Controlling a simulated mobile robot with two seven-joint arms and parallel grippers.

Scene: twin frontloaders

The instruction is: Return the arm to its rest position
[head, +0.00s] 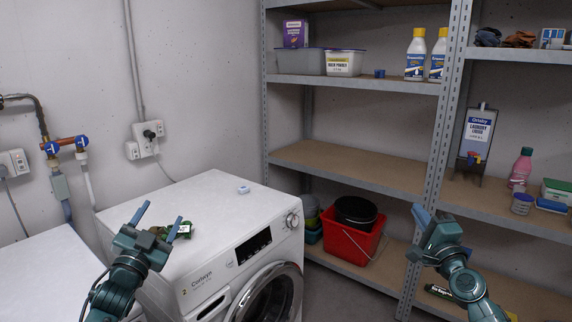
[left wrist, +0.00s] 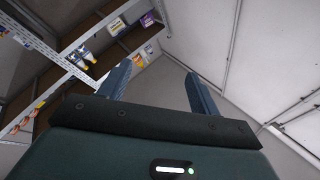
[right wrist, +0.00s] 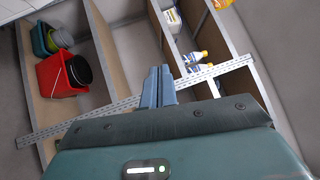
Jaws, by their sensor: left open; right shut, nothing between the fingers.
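My left gripper (head: 157,222) is open and raised in front of the washing machine (head: 222,196) in the head view. Its two fingers (left wrist: 160,90) stand apart with nothing between them in the left wrist view. My right gripper (head: 420,217) is raised in front of the shelf rack at the right of the head view. Its fingers (right wrist: 157,88) are together and empty in the right wrist view. Both arms are held up, clear of the shelves.
A metal shelf rack (head: 350,168) holds bottles (head: 416,55) and tubs. A red bucket (head: 345,240) sits on its low shelf. A second white machine (head: 50,275) stands at left.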

